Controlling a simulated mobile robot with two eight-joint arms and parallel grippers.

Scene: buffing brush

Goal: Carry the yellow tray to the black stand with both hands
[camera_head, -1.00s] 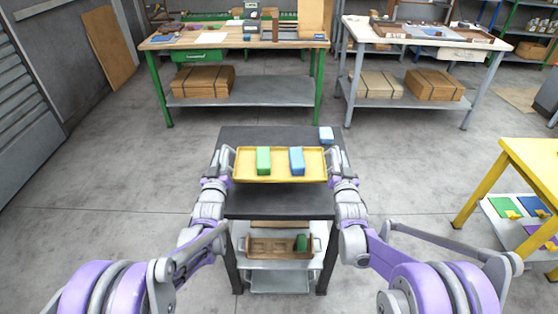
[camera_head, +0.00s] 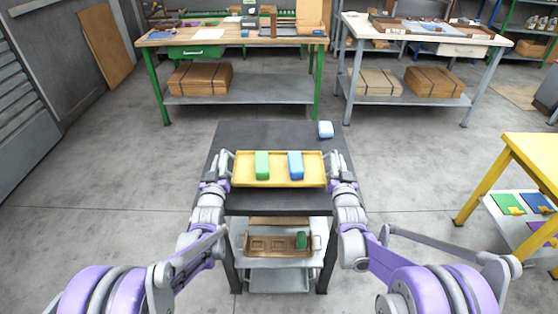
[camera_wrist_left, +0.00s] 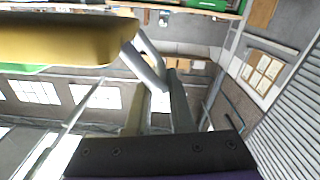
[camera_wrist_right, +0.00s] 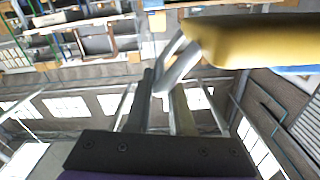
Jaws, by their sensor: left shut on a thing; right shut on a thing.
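The yellow tray (camera_head: 279,181) is held level between my two grippers, over the dark top of the black stand (camera_head: 285,134). A green block (camera_head: 262,165) and a blue block (camera_head: 295,165) stand in it. My left gripper (camera_head: 225,165) is shut on the tray's left end handle; the tray's edge (camera_wrist_left: 60,42) shows in the left wrist view. My right gripper (camera_head: 334,165) is shut on the right end handle, and the tray (camera_wrist_right: 250,42) shows in the right wrist view. I cannot tell whether the tray touches the stand top.
A brown wooden tray (camera_head: 270,245) with a green piece sits on the lower shelf. A yellow table (camera_head: 535,160) stands at right; workbenches (camera_head: 235,40) stand behind. Floor is clear at both sides.

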